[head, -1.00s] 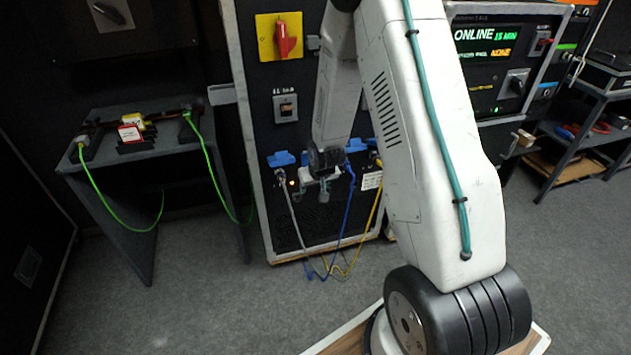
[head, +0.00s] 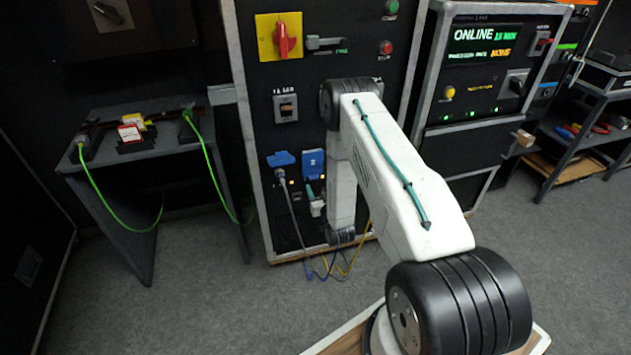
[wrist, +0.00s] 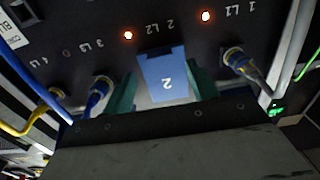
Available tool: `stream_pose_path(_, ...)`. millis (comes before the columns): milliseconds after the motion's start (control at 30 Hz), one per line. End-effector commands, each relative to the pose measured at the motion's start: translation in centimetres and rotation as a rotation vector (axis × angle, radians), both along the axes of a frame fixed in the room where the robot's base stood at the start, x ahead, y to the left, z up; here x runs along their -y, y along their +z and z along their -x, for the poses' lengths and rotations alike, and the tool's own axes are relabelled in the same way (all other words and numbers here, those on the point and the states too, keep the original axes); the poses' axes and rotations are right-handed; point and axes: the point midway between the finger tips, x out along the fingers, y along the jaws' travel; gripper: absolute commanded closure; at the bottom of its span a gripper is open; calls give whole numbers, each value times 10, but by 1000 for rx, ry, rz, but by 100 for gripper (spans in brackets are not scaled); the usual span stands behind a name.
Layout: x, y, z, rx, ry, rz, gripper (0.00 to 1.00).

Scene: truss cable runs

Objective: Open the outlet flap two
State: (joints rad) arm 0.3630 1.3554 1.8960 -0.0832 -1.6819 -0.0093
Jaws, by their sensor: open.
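The blue flap two (wrist: 166,78), marked "2", hangs down over its outlet and looks shut; it also shows in the head view (head: 313,161). My gripper (wrist: 162,72) is open and empty, with one teal finger on each side of the flap in the wrist view, which is upside down. I cannot tell whether the fingers touch it. In the head view a teal finger shows just below the flap, and my arm hides the outlets to its right.
Outlet one's flap (head: 281,158) is raised, with a grey plug (wrist: 236,60) in it. A blue plug (wrist: 100,88) and a yellow cable (wrist: 35,120) are on the other side. Lit lamps (wrist: 128,35) sit beside outlets one and two. Cables hang below the panel.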

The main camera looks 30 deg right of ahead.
Motion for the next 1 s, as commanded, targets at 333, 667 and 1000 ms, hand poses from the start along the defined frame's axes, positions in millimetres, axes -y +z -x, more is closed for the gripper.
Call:
stream_pose_path(333, 13, 0, -45, 0, 0, 0, 42)
stream_pose_path(667, 14, 0, -49, -2, 0, -1, 42)
stream_pose_path(1000, 14, 0, -48, -4, 0, -1, 100)
